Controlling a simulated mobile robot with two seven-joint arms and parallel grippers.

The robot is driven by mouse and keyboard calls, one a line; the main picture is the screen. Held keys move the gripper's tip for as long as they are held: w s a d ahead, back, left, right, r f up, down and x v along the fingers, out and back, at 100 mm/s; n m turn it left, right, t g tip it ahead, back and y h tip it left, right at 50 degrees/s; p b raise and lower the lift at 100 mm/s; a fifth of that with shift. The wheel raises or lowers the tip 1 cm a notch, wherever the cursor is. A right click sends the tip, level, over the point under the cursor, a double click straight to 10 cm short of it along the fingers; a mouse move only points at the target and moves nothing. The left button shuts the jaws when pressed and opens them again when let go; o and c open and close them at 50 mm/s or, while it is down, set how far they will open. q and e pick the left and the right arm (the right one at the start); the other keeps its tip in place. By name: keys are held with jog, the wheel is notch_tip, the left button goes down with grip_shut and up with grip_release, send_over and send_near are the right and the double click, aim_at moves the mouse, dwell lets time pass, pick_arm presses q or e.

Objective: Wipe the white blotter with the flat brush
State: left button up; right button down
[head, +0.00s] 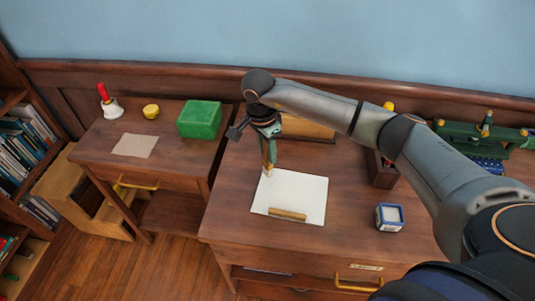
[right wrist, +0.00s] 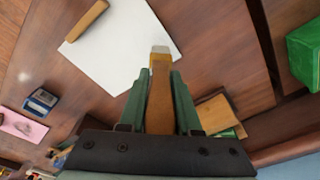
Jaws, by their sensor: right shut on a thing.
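The white blotter (head: 300,191) lies flat on the brown desk, with a small wooden bar (head: 287,214) on its near edge. The blotter (right wrist: 118,40) and bar (right wrist: 87,20) also show in the right wrist view. My right gripper (head: 268,137) is shut on the flat brush (head: 268,160), which points down with its pale tip at the blotter's far left corner. In the right wrist view the brush's wooden handle (right wrist: 160,100) sits between the green fingers. I cannot tell whether the tip touches the blotter. My left gripper is out of view.
A small blue and white box (head: 390,217) stands right of the blotter. A dark wooden tray (head: 381,172) is behind it, partly hidden by my arm. The left table holds a green box (head: 199,119), a yellow object (head: 151,111), a red-handled bell (head: 109,103) and a tan sheet (head: 134,145).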

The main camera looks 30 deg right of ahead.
jog(key=shift+s+d+r+p, duration=0.1)
jog(key=shift+r+p, duration=0.15)
jog(key=shift+r, duration=0.25)
jog(key=shift+s+d+r+p, duration=0.1)
jog(key=shift+r+p, duration=0.1)
jog(key=shift+r, duration=0.25)
jog(key=shift+w+a+r+p, duration=0.1)
jog(key=shift+r+p, duration=0.35)
jog(key=shift+r, duration=1.45)
